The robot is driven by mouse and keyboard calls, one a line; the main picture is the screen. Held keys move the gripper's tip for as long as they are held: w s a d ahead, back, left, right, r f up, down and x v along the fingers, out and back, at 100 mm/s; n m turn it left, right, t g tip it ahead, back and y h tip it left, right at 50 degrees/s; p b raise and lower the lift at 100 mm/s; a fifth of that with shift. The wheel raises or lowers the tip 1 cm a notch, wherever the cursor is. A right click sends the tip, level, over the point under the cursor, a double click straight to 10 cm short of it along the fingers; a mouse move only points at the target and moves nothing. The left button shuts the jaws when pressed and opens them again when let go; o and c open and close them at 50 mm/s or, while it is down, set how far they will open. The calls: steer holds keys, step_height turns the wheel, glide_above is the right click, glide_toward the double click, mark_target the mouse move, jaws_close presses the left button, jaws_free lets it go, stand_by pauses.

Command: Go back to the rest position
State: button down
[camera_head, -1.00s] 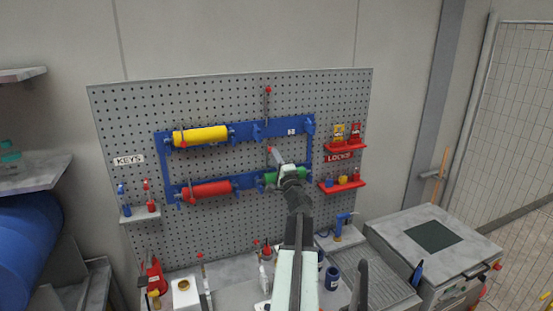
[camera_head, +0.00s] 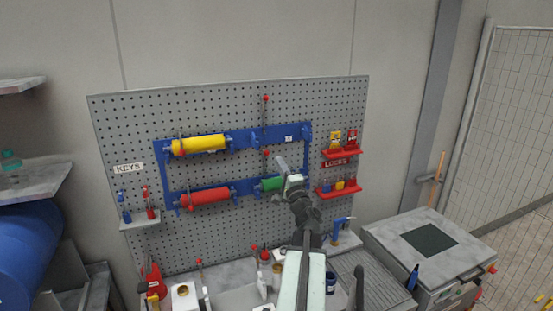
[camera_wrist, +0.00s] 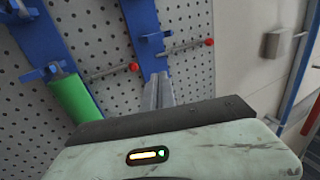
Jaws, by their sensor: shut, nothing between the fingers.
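My gripper (camera_head: 281,163) is raised in front of the pegboard (camera_head: 240,105), just above the right end of the green roller (camera_head: 270,184). Its fingers are together and empty. In the wrist view the closed fingers (camera_wrist: 158,92) point toward the blue rack (camera_wrist: 146,25), with the green roller (camera_wrist: 75,98) to their left. My arm hides part of the green roller in the head view. Whether the fingers touch the rack cannot be told.
A yellow roller (camera_head: 198,145) and a red roller (camera_head: 206,197) sit on the rack. Red lock shelves (camera_head: 339,190) are at the right, a key shelf (camera_head: 140,220) at the left. Bottles and tools crowd the bench below. A grey machine (camera_head: 425,245) stands at the right.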

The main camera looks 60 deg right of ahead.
steer(key=s+a, duration=0.2)
steer(key=s, duration=0.1)
steer(key=shift+s+a+r, duration=0.15)
steer(key=shift+s+r, duration=0.05)
steer(key=shift+s, duration=0.1)
